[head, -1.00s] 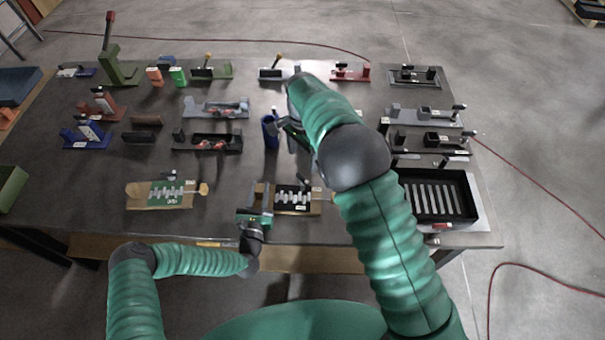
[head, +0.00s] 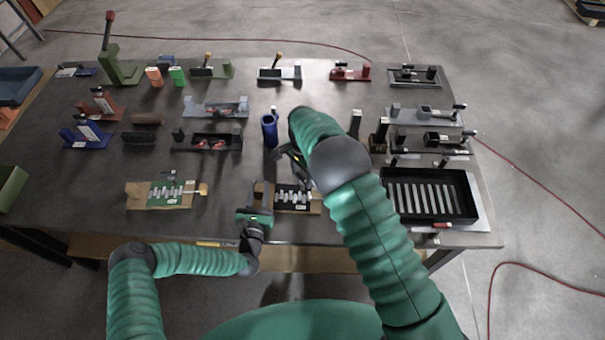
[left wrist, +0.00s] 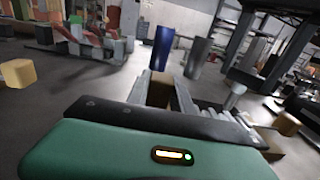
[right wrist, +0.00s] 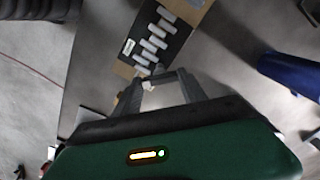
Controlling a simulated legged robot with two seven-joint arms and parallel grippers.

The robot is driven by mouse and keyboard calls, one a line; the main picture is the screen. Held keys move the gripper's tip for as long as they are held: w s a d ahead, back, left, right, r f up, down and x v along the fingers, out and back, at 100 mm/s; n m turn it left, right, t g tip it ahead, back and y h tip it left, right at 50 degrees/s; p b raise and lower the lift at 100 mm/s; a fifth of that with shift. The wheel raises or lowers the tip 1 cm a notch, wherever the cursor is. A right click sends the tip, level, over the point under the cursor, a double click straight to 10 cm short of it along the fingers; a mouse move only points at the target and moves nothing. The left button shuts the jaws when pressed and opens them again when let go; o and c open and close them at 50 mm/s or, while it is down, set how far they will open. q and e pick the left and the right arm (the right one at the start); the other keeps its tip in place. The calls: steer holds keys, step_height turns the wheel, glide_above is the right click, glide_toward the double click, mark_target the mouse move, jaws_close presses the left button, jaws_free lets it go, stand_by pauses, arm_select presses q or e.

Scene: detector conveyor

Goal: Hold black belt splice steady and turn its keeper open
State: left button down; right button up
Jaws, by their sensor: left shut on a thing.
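The black belt splice (head: 292,198) lies near the table's front edge, a black plate with white lacing on a tan board. My left gripper (head: 262,197) is at its left end, shut on the tan end piece, which shows between the fingers in the left wrist view (left wrist: 160,84). My right gripper (head: 284,152) is above and behind the splice, tilted down. In the right wrist view its fingers (right wrist: 163,90) are apart, with the splice (right wrist: 156,36) beyond them. A small pale part lies between the fingertips there; I cannot tell if it is the keeper.
A green splice (head: 172,194) on a tan board lies to the left. A blue cylinder (head: 270,131) stands behind my right gripper. A black slotted tray (head: 432,196) is at the right. Several fixtures fill the back rows.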

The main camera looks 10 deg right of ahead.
steer(key=shift+w, duration=0.1)
steer(key=c, duration=0.7)
steer(key=shift+n, duration=0.3)
steer(key=n, duration=0.4)
steer(key=shift+n, duration=2.1)
steer(key=o, duration=1.4)
